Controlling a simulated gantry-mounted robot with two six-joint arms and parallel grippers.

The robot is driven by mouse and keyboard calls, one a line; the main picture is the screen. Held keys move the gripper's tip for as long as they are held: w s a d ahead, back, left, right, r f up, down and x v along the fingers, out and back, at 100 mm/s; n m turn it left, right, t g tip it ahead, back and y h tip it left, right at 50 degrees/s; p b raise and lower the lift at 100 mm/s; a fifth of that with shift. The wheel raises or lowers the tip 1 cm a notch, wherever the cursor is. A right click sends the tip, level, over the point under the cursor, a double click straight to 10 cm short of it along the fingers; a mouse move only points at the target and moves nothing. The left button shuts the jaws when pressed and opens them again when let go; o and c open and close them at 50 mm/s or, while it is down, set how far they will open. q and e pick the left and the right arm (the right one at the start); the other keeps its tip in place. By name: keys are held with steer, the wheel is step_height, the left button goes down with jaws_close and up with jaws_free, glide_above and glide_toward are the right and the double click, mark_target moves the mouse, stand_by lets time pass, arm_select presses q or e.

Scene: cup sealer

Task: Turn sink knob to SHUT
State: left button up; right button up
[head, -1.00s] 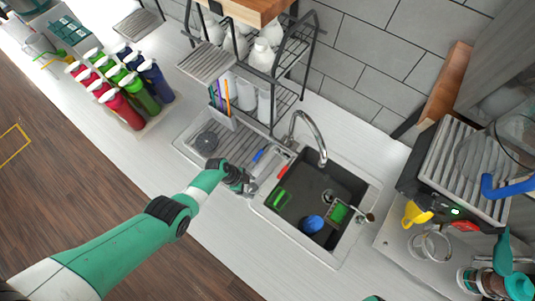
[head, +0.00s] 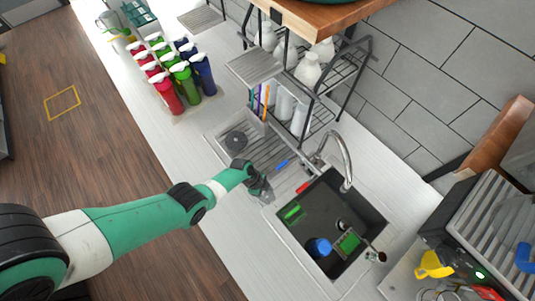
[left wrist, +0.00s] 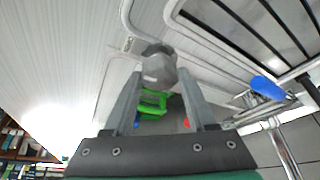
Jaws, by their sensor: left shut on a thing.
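The sink (head: 376,222) has a dark basin and a grey ribbed drainboard on its left. My left gripper (head: 267,194) reaches in from the left to the near edge where basin and drainboard meet. In the left wrist view my left gripper (left wrist: 158,88) is shut on a grey rounded sink knob (left wrist: 157,66), which sits between its fingertips. In the head view the gripper hides the knob. I cannot read any SHUT marking or the knob's exact angle. My right gripper is not in view.
A curved faucet (head: 347,165) stands behind the basin. A green item (head: 292,211), a blue item (head: 319,247) and a green sponge-like block (head: 349,242) are in the basin. A dish rack (head: 345,84) stands behind. Bottles (head: 183,83) stand left; the near counter is clear.

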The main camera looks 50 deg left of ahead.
arm_select(q)
steer(key=shift+n, duration=0.4)
steer(key=n, duration=0.2)
steer(key=n+t+y, duration=0.1)
steer(key=shift+s+d+n, duration=0.15)
steer(key=shift+d+n, duration=0.05)
steer(key=shift+n, duration=0.2)
steer(key=n+y, duration=0.1)
steer(key=n, duration=0.1)
steer(key=n+t+y, duration=0.1)
steer(key=n, duration=0.2)
steer(key=shift+d, duration=0.15)
steer(key=n+y, duration=0.1)
steer(key=n, duration=0.2)
steer(key=shift+d+n+y, duration=0.1)
steer(key=shift+n+y, duration=0.3)
steer(key=n+y+b, duration=0.1)
steer(key=n, duration=0.3)
steer(key=shift+d+g, duration=0.1)
steer(key=shift+g, duration=0.3)
steer(key=shift+n+y, duration=0.3)
steer(key=o, duration=1.4)
steer(key=shift+c, duration=0.2)
